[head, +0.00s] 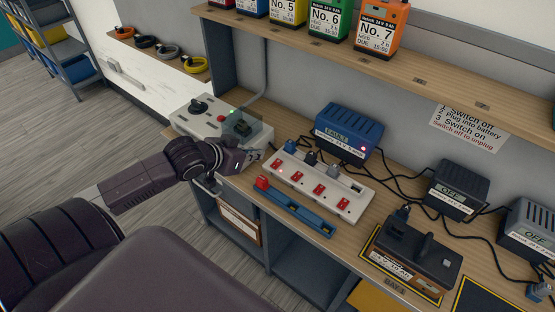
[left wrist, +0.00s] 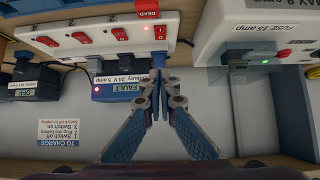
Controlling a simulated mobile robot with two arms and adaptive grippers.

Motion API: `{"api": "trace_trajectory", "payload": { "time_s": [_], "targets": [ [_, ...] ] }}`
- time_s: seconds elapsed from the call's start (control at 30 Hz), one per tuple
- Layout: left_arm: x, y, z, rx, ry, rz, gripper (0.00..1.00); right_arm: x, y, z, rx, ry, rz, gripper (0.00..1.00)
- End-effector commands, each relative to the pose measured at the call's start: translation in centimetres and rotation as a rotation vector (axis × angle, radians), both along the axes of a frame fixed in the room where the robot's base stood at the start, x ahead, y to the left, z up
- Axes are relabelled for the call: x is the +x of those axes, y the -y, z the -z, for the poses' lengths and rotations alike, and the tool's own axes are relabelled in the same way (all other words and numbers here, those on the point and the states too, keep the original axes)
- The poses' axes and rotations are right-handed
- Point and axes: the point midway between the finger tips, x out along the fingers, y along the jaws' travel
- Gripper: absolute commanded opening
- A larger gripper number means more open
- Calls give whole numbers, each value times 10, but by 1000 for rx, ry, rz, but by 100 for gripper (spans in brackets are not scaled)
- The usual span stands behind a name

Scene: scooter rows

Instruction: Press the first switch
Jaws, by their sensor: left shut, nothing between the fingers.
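A white power strip (head: 352,206) with a row of red switches lies on the wooden bench. The switch at its left end (head: 276,163) is the one nearest my left gripper (head: 254,156), and it also shows in the left wrist view (left wrist: 160,31). My left gripper is shut and empty, just left of the strip's end in the head view. In the left wrist view its fingertips (left wrist: 160,84) are together near the blue plug (left wrist: 158,61) beside that switch. Whether they touch anything I cannot tell. My right gripper is in neither view.
A blue charger (head: 348,132) labelled FAULT stands behind the strip, with black chargers (head: 458,190) to the right. A blue rack (head: 295,212) with a red piece lies in front. A grey fuse box (head: 205,120) stands at left. Cables run behind the strip.

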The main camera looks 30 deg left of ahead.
Motion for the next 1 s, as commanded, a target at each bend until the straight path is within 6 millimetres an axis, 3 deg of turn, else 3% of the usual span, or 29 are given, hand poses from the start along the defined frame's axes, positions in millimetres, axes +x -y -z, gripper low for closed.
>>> {"api": "trace_trajectory", "payload": {
  "time_s": [0.17, 0.37, 0.8, 1.0],
  "targets": [
    [3, 0, 2, 0, 1, -1, 0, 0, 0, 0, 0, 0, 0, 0],
    [20, 1, 14, -1, 2, -2, 0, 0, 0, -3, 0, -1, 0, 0],
    [80, 6, 60, -1, 2, -2, 0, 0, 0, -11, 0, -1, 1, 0],
    [82, 6, 89, 0, -1, -1, 0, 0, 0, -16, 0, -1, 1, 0]
  ]
}}
